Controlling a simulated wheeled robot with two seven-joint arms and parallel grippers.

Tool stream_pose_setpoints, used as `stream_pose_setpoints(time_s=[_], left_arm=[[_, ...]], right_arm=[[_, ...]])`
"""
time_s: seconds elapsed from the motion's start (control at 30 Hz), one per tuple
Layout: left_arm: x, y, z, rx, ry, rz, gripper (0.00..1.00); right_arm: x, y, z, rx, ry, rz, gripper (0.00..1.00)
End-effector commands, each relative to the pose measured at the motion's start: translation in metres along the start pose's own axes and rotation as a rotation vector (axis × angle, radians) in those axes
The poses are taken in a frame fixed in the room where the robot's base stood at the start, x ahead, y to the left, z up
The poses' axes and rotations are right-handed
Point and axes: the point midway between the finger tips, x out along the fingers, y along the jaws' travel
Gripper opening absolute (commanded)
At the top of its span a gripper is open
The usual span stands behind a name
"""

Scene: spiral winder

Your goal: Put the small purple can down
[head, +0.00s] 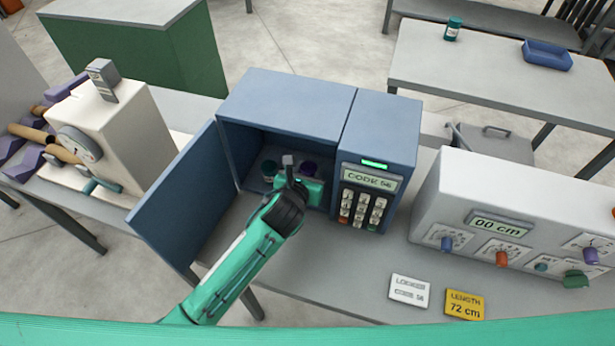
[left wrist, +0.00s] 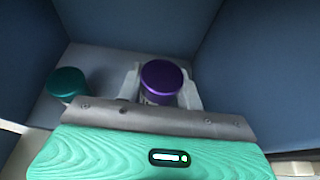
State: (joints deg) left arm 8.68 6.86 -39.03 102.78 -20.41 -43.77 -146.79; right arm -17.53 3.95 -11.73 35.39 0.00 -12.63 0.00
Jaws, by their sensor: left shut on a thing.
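The small purple can (left wrist: 161,78) is between the fingers of my left gripper (left wrist: 163,90), seen from above in the left wrist view, inside the blue locker. In the head view the purple can (head: 308,167) shows partly behind my left gripper (head: 298,172), which reaches into the open locker. My left gripper is shut on the can. I cannot tell whether the can touches the locker floor. A teal-green can (left wrist: 66,82) stands to its left; it also shows in the head view (head: 269,169). My right gripper is not in view.
The locker (head: 288,100) has its door (head: 178,205) swung open to the left and a keypad (head: 362,208) on the right. Its walls stand close around the gripper. A white note card (head: 409,291) and a yellow card (head: 464,304) lie on the bench.

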Motion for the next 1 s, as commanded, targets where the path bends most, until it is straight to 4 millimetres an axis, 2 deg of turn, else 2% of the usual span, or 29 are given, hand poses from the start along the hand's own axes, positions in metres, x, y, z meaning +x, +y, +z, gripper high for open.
stream_pose_setpoints(time_s=[0.2,0.6,0.63,0.73,1.0], left_arm=[[0.011,-0.001,-0.028,-0.002,0.003,0.000,0.09],[0.014,0.000,-0.034,0.002,0.001,0.000,0.09],[0.014,0.000,-0.034,0.001,0.001,0.000,0.40],[0.013,0.000,-0.034,0.000,0.001,0.000,0.58],[0.013,0.000,-0.034,0.000,0.001,0.000,0.58]], right_arm=[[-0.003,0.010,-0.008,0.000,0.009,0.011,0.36],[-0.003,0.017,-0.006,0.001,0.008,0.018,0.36],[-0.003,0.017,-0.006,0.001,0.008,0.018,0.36],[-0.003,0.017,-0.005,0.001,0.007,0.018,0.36],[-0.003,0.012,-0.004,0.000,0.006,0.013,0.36]])
